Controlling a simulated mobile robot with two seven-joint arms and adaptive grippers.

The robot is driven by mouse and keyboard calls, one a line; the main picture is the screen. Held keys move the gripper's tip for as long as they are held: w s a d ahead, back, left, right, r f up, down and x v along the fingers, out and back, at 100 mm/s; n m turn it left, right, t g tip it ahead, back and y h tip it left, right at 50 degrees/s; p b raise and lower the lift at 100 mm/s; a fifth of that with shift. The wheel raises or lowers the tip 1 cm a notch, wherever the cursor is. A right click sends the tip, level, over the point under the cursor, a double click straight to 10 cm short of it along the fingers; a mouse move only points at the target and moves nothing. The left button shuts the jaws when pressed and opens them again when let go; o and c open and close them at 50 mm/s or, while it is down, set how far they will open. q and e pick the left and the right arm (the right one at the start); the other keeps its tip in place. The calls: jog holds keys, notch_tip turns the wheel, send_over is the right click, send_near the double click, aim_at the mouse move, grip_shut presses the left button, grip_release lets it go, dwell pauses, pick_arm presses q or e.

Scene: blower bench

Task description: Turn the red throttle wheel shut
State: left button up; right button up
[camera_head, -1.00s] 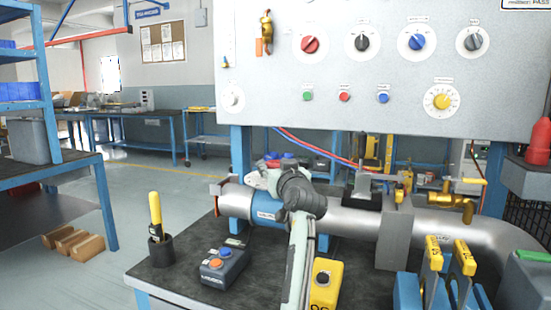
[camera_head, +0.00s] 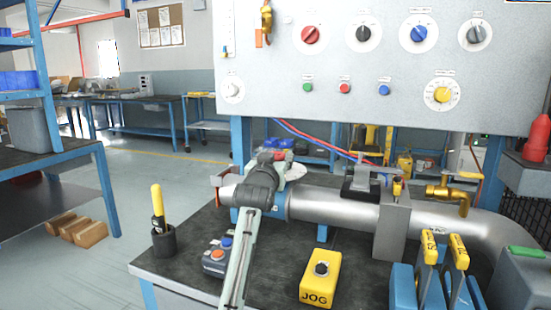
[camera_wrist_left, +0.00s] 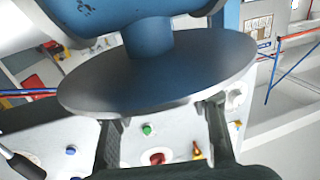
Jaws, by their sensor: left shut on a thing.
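My left gripper (camera_head: 286,170) is at the blue section (camera_head: 274,214) near the left end of the big grey pipe (camera_head: 335,208). A small red patch, which I take for the red throttle wheel (camera_head: 283,155), shows beside it; the rest is hidden behind my wrist. In the left wrist view the two dark fingers (camera_wrist_left: 165,135) reach up to a grey disc (camera_wrist_left: 165,75) on a blue neck, and their tips are partly hidden. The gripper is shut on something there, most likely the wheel. My right gripper is not in view.
The control panel (camera_head: 270,68) hangs behind the pipe.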

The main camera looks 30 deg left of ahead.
pick_arm(q)
jog(key=o, duration=1.2)
jog(key=v, duration=1.2)
jog(key=x, duration=1.2)
